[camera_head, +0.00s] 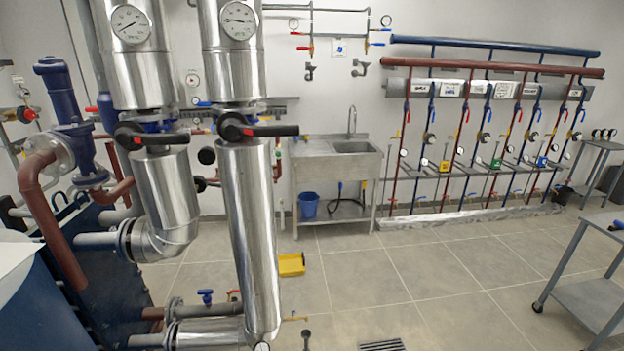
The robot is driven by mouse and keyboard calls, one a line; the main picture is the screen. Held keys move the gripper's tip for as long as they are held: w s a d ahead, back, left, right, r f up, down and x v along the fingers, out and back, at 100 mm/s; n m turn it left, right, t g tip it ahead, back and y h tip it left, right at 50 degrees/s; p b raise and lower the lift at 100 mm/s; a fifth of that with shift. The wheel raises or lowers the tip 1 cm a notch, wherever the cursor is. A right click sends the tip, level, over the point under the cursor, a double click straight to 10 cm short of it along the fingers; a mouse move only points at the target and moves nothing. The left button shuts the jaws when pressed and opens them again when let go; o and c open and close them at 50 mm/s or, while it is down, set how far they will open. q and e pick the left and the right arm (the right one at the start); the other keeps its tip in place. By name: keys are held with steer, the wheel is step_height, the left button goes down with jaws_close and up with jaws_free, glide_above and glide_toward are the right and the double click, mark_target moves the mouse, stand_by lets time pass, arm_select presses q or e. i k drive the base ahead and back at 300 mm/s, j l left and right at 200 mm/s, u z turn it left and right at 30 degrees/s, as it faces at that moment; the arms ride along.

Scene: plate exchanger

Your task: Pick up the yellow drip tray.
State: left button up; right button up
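The yellow drip tray (291,265) lies on the tiled floor in the head view, just right of the lower end of a thick silver pipe. Its left edge meets the pipe's outline in the picture, so I cannot tell whether a part is hidden behind it. Neither of my grippers is in view.
Silver-clad pipes (249,230) with black-and-red valve handles and a blue plate exchanger (110,262) fill the left. A steel sink (336,160) with a blue bucket (308,205) stands behind. A grey cart (590,298) is at right. The central floor is open, with a drain grate (382,345).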

mark_target(291, 264)
steer(key=i+l+z, duration=0.35)
steer(key=i, duration=0.25)
steer(key=i+l+z, duration=0.2)
steer(key=i+z, duration=0.2)
steer(key=i, duration=0.2)
steer(key=i+z, duration=0.35)
steer(key=i, duration=0.3)
steer(key=i+j+u, duration=0.1)
steer(key=i+u, duration=0.25)
steer(key=i+l+u, duration=0.1)
steer(key=i+u, duration=0.25)
steer(key=i, duration=0.2)
steer(key=i+l+u, duration=0.2)
steer(key=i+u, duration=0.15)
steer(key=i, duration=0.15)
steer(key=i+l+u, duration=0.35)
steer(key=i+j+u, duration=0.2)
steer(key=i+u, duration=1.05)
steer(key=i+l+u, duration=0.2)
steer(key=u, duration=0.25)
steer(key=i, duration=0.1)
